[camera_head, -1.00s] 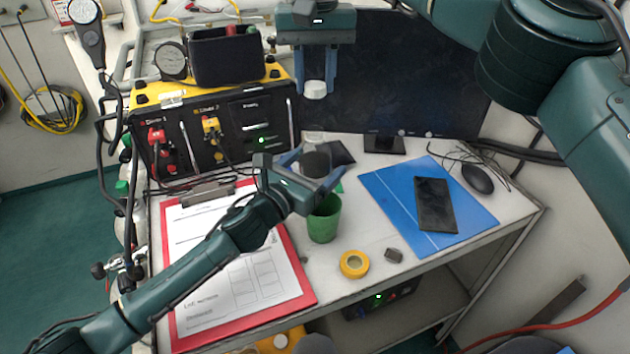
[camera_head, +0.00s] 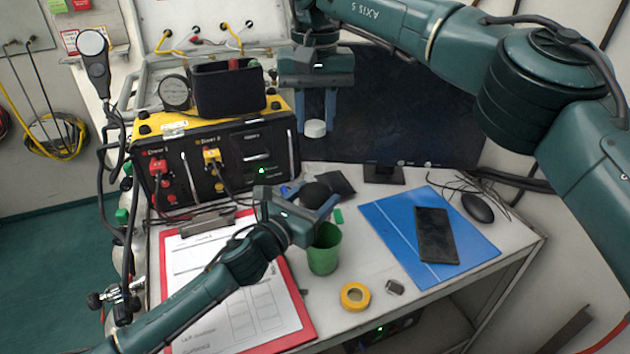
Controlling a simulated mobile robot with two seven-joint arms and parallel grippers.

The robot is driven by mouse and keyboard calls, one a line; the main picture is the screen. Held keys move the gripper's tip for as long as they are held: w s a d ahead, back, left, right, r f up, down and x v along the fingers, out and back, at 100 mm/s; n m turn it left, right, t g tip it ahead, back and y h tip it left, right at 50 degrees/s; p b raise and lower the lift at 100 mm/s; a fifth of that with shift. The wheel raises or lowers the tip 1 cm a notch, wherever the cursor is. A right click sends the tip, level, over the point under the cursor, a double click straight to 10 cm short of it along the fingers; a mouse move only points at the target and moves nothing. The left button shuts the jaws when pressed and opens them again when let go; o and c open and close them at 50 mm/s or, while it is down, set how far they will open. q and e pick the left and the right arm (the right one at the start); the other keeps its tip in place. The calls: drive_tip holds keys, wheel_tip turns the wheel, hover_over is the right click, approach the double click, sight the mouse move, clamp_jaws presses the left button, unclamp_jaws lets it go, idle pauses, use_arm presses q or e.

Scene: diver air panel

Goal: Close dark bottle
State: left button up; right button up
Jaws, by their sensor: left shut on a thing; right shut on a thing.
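The dark bottle (camera_head: 316,194) shows as a rounded dark shape between the fingers of my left gripper (camera_head: 318,203). That gripper is shut on it, behind and above the green cup (camera_head: 323,250). The gripper hides much of the bottle, and I cannot make out its mouth or exact tilt. My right gripper (camera_head: 317,118) points down, shut on a small white cap (camera_head: 315,128) at its fingertips. The cap is above the bottle in the picture, with a clear gap between them.
A red clipboard (camera_head: 303,320) lies left on the desk. Yellow tape (camera_head: 354,296), a small dark block (camera_head: 395,287) and a blue folder (camera_head: 380,222) with a dark tablet (camera_head: 436,235) lie right. The diver panel (camera_head: 230,158) and monitor (camera_head: 420,120) stand behind.

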sight(315, 161)
drive_tip(key=shift+f, duration=1.9)
drive_tip(key=shift+f, duration=0.9)
drive_tip(key=shift+f, duration=0.55)
